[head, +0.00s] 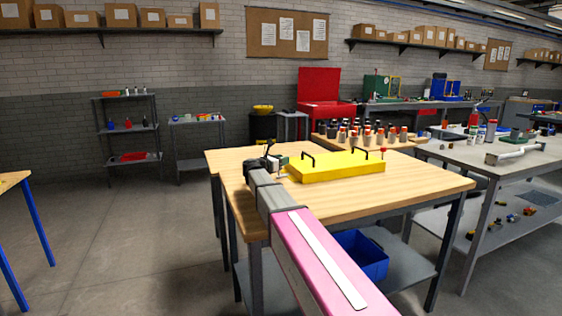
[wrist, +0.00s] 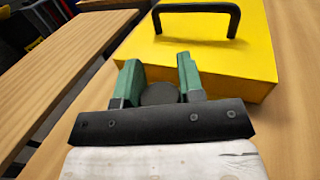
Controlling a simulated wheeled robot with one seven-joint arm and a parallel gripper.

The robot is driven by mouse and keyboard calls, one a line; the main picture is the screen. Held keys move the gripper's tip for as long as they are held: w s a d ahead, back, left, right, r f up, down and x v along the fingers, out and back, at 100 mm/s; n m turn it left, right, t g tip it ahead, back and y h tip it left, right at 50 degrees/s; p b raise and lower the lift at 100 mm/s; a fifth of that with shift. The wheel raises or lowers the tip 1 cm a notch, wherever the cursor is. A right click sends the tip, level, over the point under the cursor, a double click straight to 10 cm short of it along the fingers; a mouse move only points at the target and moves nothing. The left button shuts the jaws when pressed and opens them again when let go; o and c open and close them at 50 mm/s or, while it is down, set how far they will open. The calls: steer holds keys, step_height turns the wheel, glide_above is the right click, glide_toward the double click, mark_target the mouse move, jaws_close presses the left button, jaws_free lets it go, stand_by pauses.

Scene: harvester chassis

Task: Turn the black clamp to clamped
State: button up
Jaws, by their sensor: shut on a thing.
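A yellow block (head: 340,166) with black handles lies on the wooden table, and it fills the upper right of the wrist view (wrist: 225,55). My gripper (head: 281,161) is low over the table at the block's left end. In the wrist view my gripper's green fingers (wrist: 158,77) stand on either side of a dark rounded piece, which appears to be part of the black clamp (wrist: 160,94). The fingers are shut on it. Most of the clamp is hidden, so I cannot tell its turned position.
The wooden table (head: 420,184) has bare room in front and to the right of the block. A blue bin (head: 362,256) is on the lower shelf. A grey workbench (head: 480,160) stands at the right.

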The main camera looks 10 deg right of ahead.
steer(key=shift+m+g+h, duration=0.8)
steer(key=shift+m+g, duration=0.2)
steer(key=shift+g, duration=0.4)
steer(key=shift+s+d, duration=0.1)
steer(key=shift+s, duration=0.05)
steer(key=o, duration=0.9)
steer(key=v, duration=1.1)
